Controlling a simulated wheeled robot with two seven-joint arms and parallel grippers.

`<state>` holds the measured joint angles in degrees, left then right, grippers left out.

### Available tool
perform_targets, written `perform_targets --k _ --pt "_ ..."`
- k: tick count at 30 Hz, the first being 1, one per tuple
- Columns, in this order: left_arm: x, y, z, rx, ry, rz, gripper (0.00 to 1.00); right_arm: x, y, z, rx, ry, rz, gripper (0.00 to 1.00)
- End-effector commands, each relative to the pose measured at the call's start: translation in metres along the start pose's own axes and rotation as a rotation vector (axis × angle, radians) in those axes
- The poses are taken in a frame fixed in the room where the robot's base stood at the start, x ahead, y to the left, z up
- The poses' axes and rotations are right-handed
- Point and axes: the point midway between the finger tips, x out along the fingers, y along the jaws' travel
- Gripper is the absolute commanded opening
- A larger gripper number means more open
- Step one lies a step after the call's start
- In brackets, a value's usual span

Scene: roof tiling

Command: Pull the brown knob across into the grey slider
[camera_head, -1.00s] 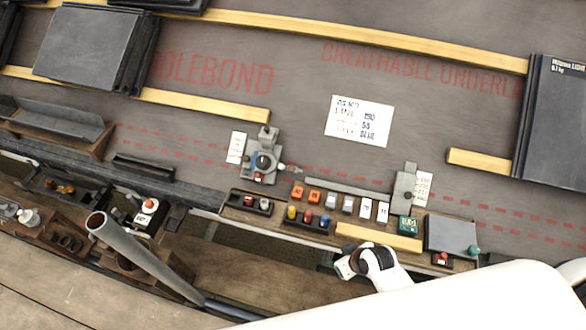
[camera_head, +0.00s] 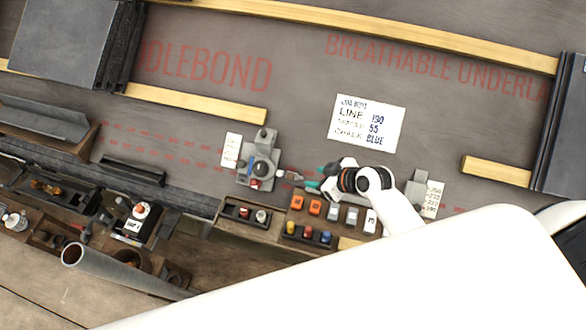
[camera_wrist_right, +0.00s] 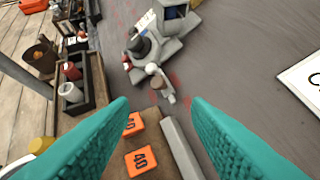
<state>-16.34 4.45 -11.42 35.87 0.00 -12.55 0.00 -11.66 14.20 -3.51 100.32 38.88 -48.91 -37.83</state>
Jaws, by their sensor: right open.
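The small brown knob (camera_head: 294,175) sticks out from the right side of a grey reel device (camera_head: 258,168) with a blue part. In the right wrist view the knob (camera_wrist_right: 157,91) lies ahead, between the lines of the teal fingers, beside a white ball. My right gripper (camera_head: 316,181) is just right of the knob, open and empty; its fingertips (camera_wrist_right: 160,104) stand apart, not touching the knob. The grey slider (camera_head: 416,188) stands beside a number strip, right of my right wrist. My arm hides much of the rail between. My left gripper is not in view.
Orange blocks (camera_head: 297,201) and several small coloured pieces lie in the tool tray below the knob. A white note (camera_head: 366,123) lies on the grey underlay above. Wooden battens (camera_head: 200,104) and stacks of slates border the clear underlay.

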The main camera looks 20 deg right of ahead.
Motion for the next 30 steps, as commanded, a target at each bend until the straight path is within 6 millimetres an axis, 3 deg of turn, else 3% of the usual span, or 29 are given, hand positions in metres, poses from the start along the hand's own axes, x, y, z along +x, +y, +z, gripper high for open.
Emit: perform_targets --k 8,15,21,30 --pt "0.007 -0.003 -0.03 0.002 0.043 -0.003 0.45 0.054 0.002 0.0 0.003 -0.001 0.002 0.44" --pt "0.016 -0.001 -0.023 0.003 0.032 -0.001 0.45 0.095 0.001 -0.001 0.002 0.0 0.001 0.44" --pt "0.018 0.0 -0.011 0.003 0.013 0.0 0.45 0.11 0.001 -0.001 0.001 0.001 0.0 0.44" --pt "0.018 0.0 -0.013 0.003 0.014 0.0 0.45 0.111 0.001 0.0 0.0 0.001 0.0 0.44"
